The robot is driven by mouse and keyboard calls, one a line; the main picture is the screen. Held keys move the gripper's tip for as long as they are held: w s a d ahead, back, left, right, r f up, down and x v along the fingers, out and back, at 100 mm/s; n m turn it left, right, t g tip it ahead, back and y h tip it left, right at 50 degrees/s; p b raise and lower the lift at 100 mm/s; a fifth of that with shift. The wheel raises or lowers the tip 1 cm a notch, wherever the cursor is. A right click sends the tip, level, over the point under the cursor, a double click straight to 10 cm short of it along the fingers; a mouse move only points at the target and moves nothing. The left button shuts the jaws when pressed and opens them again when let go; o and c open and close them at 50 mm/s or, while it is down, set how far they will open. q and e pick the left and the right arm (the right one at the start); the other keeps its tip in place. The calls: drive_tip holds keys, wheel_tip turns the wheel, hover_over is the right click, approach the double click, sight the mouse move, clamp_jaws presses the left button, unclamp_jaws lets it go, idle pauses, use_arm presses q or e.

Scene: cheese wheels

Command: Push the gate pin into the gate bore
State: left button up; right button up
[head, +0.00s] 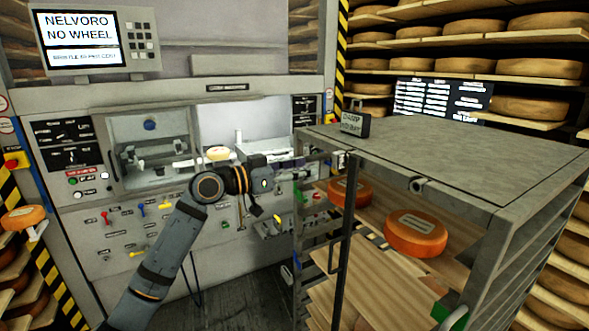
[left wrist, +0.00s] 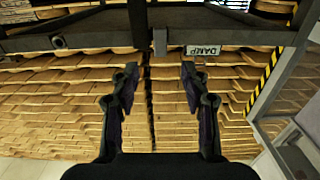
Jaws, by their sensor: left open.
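My left gripper (head: 322,161) reaches from the left to the near left top corner of the grey rack cart. In the left wrist view its two dark fingers (left wrist: 159,82) are apart with nothing between their tips. A small light fitting (head: 342,160) sits at the top of the dark upright gate bar (head: 346,220), just beyond the fingertips; I cannot tell whether it is the gate pin. A round dark-centred fitting (head: 417,185) is on the cart's top edge; I cannot tell whether it is the bore. In the wrist view a short grey block (left wrist: 160,41) hangs from a bar beyond the fingers.
The cart's flat grey top (head: 450,150) carries a dark sign (head: 352,124). Orange cheese wheels (head: 415,233) lie on its wooden shelves. A control machine (head: 150,140) stands behind my arm. Shelves of cheese (head: 525,68) fill the right back.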

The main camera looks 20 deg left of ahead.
use_arm(q)
drive_tip(key=shift+v, duration=1)
